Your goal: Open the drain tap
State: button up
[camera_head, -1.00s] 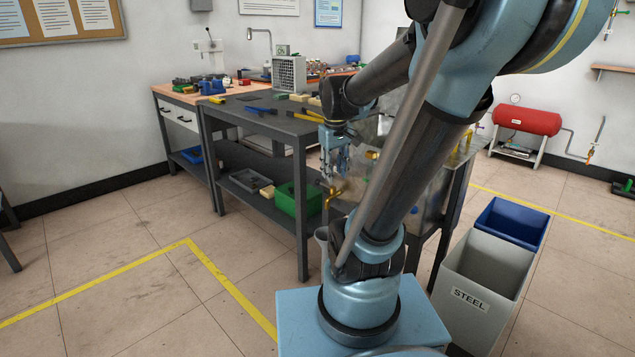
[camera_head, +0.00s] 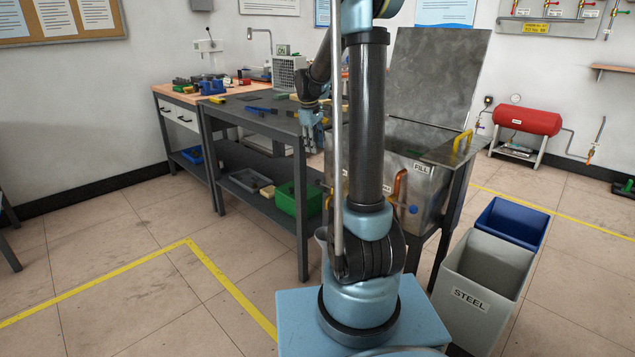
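A steel tank (camera_head: 432,193) with its lid (camera_head: 437,88) raised stands behind my arm. A label reading FILL, a copper pipe (camera_head: 400,187) and a blue knob (camera_head: 413,209) are on its front. A small brass-coloured part (camera_head: 329,201), possibly the drain tap, shows just left of my arm; the arm hides most of that side, and its handle position cannot be told. My gripper (camera_head: 315,140) points down beside the dark bench's right end, above and left of the brass part and apart from it. Whether its fingers are apart is too small to tell.
The dark bench (camera_head: 252,112) with tools stands left of the tank; a green crate (camera_head: 298,200) sits on its lower shelf. The STEEL bin (camera_head: 480,285) and a blue bin (camera_head: 513,222) stand at right.

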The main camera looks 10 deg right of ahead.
aim_at(318, 180)
jog(key=w+f, duration=0.1)
jog(key=f, duration=0.4)
jog(key=w+d+f, duration=0.1)
jog(key=f, duration=0.5)
jog(key=w+d+f, duration=0.1)
jog(key=f, duration=0.5)
jog(key=shift+w+f, duration=0.2)
